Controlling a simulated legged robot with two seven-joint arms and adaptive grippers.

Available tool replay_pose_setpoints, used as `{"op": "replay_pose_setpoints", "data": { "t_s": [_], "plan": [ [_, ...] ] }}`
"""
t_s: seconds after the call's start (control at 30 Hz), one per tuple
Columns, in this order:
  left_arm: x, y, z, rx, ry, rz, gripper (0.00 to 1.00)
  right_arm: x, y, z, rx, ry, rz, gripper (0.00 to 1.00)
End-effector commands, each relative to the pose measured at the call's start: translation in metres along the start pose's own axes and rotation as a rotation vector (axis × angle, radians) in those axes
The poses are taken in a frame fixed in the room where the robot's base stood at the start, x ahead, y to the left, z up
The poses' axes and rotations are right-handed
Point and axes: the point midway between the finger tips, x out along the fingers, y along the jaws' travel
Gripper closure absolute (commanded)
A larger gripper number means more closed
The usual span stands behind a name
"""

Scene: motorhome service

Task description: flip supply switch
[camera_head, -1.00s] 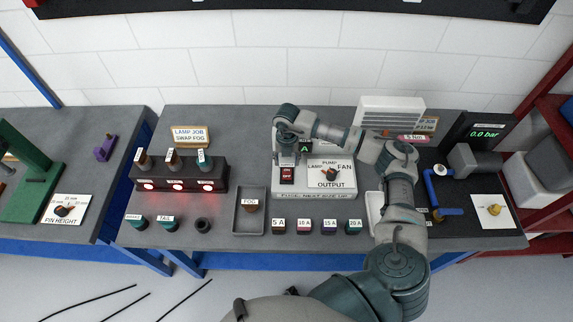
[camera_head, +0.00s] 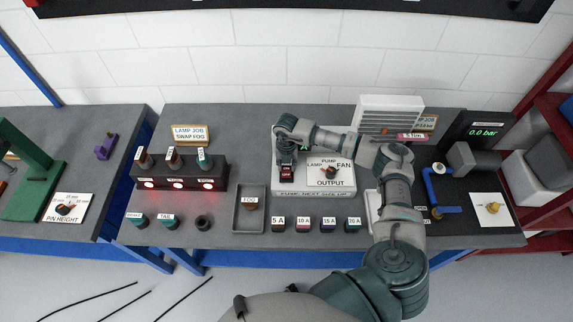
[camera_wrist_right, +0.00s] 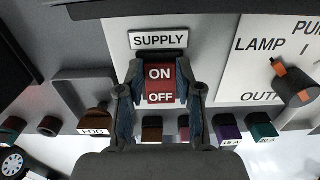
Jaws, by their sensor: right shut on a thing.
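The supply switch (camera_wrist_right: 160,86) is a red rocker marked ON above and OFF below, under a SUPPLY label (camera_wrist_right: 159,40) in the wrist view. In the head view the switch (camera_head: 287,174) shows only in part at the left of the white output panel. My right gripper (camera_head: 287,160) reaches down over it from behind. In the wrist view its two fingers stand at the left and right sides of the rocker, shut on it. I cannot tell which way the rocker is tipped. My left gripper is out of view.
The output selector knob (camera_head: 329,171) sits right of the switch. Several fuses stand in front of the panel, near a grey tray (camera_head: 240,222) with a FOG lamp. A lamp box (camera_head: 180,184) with three red lights stands left. A white vented unit (camera_head: 390,112) is behind my forearm.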

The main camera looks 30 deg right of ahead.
Motion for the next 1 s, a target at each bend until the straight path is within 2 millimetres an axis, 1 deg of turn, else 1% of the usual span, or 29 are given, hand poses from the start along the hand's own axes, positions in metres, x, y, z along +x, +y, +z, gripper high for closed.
{"op": "replay_pose_setpoints", "data": {
  "t_s": [0.17,0.33,0.43,0.57,0.83,0.87,0.9,0.93,1.0],
  "plan": [
    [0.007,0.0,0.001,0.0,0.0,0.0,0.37,0.001,-0.001,-0.003,-0.005,-0.107,-0.003,1.0],
    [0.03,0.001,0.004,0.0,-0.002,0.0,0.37,0.003,-0.001,-0.007,-0.005,-0.269,-0.001,1.0],
    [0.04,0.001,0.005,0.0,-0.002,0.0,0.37,0.001,-0.001,-0.008,-0.003,-0.33,-0.001,1.0],
    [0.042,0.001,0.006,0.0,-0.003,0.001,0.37,-0.003,-0.001,-0.009,0.0,-0.362,-0.002,1.0],
    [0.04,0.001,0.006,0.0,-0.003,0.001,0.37,-0.005,-0.001,-0.009,0.001,-0.363,-0.002,1.0],
    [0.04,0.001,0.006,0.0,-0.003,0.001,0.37,-0.005,-0.001,-0.009,0.001,-0.362,-0.002,0.57],
    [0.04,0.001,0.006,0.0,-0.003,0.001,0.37,-0.005,-0.001,-0.009,0.001,-0.362,-0.002,0.47],
    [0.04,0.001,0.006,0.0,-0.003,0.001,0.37,-0.005,-0.001,-0.009,0.001,-0.362,-0.002,0.4],
    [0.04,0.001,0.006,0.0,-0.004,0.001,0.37,-0.005,-0.001,-0.009,0.0,-0.362,-0.002,0.4]
  ]
}}
